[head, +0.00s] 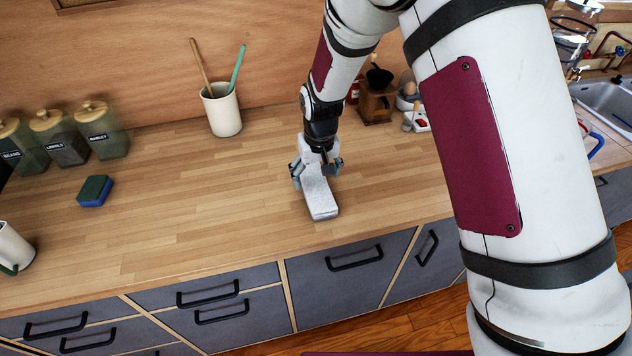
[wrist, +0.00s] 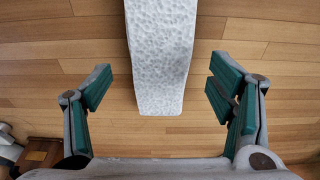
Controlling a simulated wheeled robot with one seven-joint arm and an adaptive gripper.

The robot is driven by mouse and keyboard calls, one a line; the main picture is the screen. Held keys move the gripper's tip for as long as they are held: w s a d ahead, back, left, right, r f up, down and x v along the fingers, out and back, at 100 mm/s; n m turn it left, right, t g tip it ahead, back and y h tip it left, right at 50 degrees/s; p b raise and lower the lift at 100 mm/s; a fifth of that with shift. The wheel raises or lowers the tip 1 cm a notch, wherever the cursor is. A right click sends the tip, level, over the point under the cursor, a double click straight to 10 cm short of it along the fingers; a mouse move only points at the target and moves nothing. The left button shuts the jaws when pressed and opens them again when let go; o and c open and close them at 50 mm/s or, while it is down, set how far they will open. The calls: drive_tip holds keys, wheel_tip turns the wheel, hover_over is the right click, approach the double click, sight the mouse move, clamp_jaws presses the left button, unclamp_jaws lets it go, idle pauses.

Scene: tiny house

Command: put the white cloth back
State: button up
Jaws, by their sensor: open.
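The white cloth (head: 319,197) is a folded, dimpled strip lying on the wooden counter near its front edge. It also shows in the wrist view (wrist: 160,60), running from the top edge down to the middle between the fingers. My gripper (head: 316,170) is over the back end of the cloth, pointing down. In the wrist view my gripper (wrist: 160,90) is open, with one green-padded finger on each side of the cloth and a gap on both sides. The fingers do not touch the cloth there.
The wooden counter (head: 240,180) is clear around the cloth. A blue and green sponge (head: 95,191), labelled jars (head: 60,136) and a white mug (head: 14,248) stand left. A utensil crock (head: 222,110) is behind; a coffee grinder (head: 376,103) and a sink (head: 608,100) are right.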

wheel_tip(320, 180, up, 8)
drive_tip(key=s, duration=0.1)
drive_tip(key=shift+d+f+b, duration=0.15)
drive_tip(key=shift+b, duration=0.25)
drive_tip(key=shift+s, duration=0.1)
wheel_tip(320, 180, up, 10)
hover_over(318, 189)
drive_tip(key=s+d, duration=0.3)
drive_tip(key=d, duration=0.3)
drive_tip(key=s+d+r+m+t, duration=0.2)
drive_tip(key=s+d+r, duration=0.3)
drive_tip(key=s+r, duration=0.15)
drive_tip(key=s+d+r+t, duration=0.1)
drive_tip(key=s+d+r, duration=0.2)
drive_tip(key=s, duration=0.5)
drive_tip(key=s+d+r+m, duration=0.1)
drive_tip(key=s+d+r, duration=0.2)
drive_tip(key=s+d, duration=0.2)
drive_tip(key=shift+s+d+r+t, duration=0.2)
drive_tip(key=shift+s+t, duration=0.2)
drive_tip(key=shift+s, duration=1.2)
